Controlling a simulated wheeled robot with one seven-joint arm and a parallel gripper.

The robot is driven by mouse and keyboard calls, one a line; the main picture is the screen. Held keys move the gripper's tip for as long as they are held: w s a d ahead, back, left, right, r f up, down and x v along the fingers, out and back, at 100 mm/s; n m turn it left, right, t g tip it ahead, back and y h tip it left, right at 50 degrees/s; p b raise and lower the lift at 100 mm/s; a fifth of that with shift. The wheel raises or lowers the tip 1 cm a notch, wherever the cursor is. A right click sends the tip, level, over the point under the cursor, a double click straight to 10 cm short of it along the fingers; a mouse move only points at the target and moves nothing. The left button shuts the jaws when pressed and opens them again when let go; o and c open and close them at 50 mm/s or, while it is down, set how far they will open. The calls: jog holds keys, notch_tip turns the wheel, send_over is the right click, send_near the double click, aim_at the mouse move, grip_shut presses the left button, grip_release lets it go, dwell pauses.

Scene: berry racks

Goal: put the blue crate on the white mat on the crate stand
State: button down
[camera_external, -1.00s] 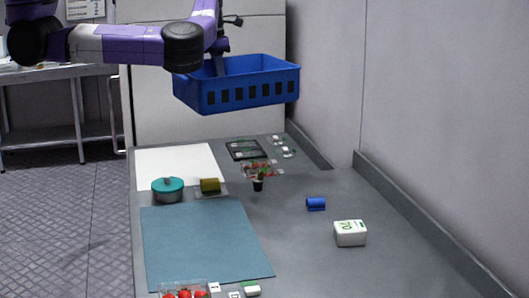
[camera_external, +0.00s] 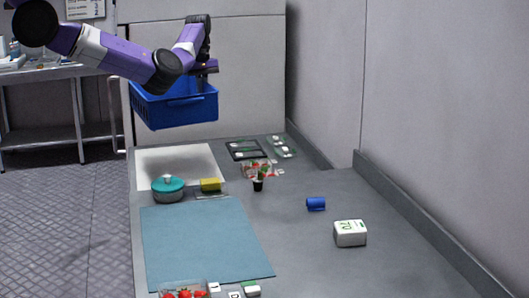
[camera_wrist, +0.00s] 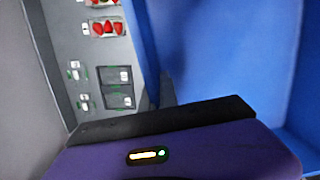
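The blue crate (camera_external: 185,112) hangs in the air over the far end of the white mat (camera_external: 180,160), with a gap below it. My gripper (camera_external: 203,80) is at the crate's right rear rim and appears shut on it; the fingertips are hidden. In the wrist view the blue crate (camera_wrist: 225,60) fills the right side. The white mat lies flat on the grey stand top (camera_external: 300,240), at its far left.
A teal-lidded pot (camera_external: 168,189) and a yellow sponge (camera_external: 210,185) sit along the mat's near edge. A strawberry punnet (camera_external: 257,170), a small black cup (camera_external: 258,185) and dark trays (camera_external: 244,149) lie right of the mat. A blue-green mat (camera_external: 205,240) lies nearer.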

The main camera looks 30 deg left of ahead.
jog(key=shift+s+d+m, duration=0.2)
jog(key=shift+d+m, duration=0.05)
jog(key=shift+m, duration=0.65)
jog(key=shift+f, duration=0.2)
jog(key=b, duration=0.5)
send_near(207, 167)
jog(key=shift+d, duration=0.2)
jog(key=shift+f, duration=2.5)
jog(key=shift+f, duration=0.2)
jog(key=c, duration=1.6)
grip_release()
jog(key=shift+c, duration=0.2)
notch_tip(207, 167, up, 12)
jog(key=w+a, duration=0.1)
jog(key=shift+r, duration=0.2)
